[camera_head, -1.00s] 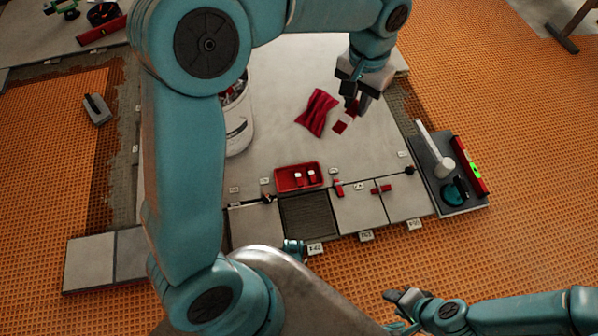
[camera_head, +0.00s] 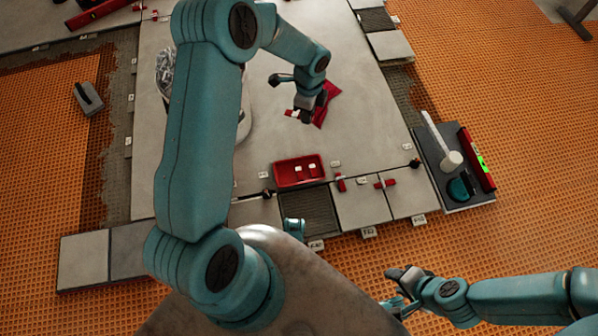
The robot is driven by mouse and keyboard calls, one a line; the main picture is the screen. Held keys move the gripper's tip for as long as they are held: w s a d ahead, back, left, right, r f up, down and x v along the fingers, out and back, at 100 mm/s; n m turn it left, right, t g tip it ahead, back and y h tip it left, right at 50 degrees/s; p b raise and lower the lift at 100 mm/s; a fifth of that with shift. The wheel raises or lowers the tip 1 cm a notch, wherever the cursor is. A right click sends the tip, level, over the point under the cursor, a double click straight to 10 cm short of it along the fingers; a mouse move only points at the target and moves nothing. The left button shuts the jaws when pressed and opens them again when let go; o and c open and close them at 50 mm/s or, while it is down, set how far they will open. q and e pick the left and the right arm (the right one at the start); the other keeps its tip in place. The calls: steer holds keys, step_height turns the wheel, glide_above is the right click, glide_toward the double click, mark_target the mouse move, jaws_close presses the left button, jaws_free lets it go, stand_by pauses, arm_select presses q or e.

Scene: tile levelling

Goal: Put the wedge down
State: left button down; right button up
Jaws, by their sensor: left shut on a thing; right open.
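My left gripper (camera_head: 303,112) is over the pale slab (camera_head: 372,130), shut on a small red and white piece, seemingly the wedge (camera_head: 290,113), mostly hidden by the fingers. I cannot tell whether it touches the slab. A red tray (camera_head: 285,178) with several small red and white pieces sits nearer. Red clips (camera_head: 341,183) stand along the tile joints. My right gripper (camera_head: 393,290) is open and empty over the orange matting at the lower right.
A grey board (camera_head: 430,150) at the right holds a white-handled mallet (camera_head: 450,159), a teal round tool (camera_head: 459,189) and a red level (camera_head: 475,160). A bucket (camera_head: 244,118) stands behind my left arm. A grey float (camera_head: 88,97) lies on the left matting.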

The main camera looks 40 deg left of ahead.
arm_select(q)
steer(key=s+a+f+m+b, duration=0.1)
steer(key=s+f+m+b, duration=0.1)
steer(key=f, duration=0.8)
steer(key=s+a+f+m+b, duration=0.1)
steer(key=s+f+m+b, duration=0.2)
steer(key=f, duration=0.8)
steer(key=s+a+f+m+b, duration=0.1)
steer(key=s+f+m+b, duration=0.1)
steer(key=f+m, duration=0.4)
steer(key=shift+s+a+f+b, duration=0.15)
steer(key=shift+f+b, duration=0.2)
steer(key=shift+f, duration=1)
steer(key=shift+a+f+b, duration=0.1)
steer(key=shift+f+b, duration=0.25)
steer(key=shift+f, duration=1.35)
step_height(320, 180, down, 4)
steer(key=shift+f+b, duration=0.1)
steer(key=shift+b, duration=1.1)
steer(key=shift+f, duration=0.1)
arm_select(e)
steer(key=w+d+f+t, duration=0.2)
steer(key=w+f, duration=0.3)
steer(key=f, duration=0.5)
steer(key=shift+w+f+h, duration=0.15)
steer(key=shift+w+h, duration=0.05)
steer(key=shift+h, duration=0.1)
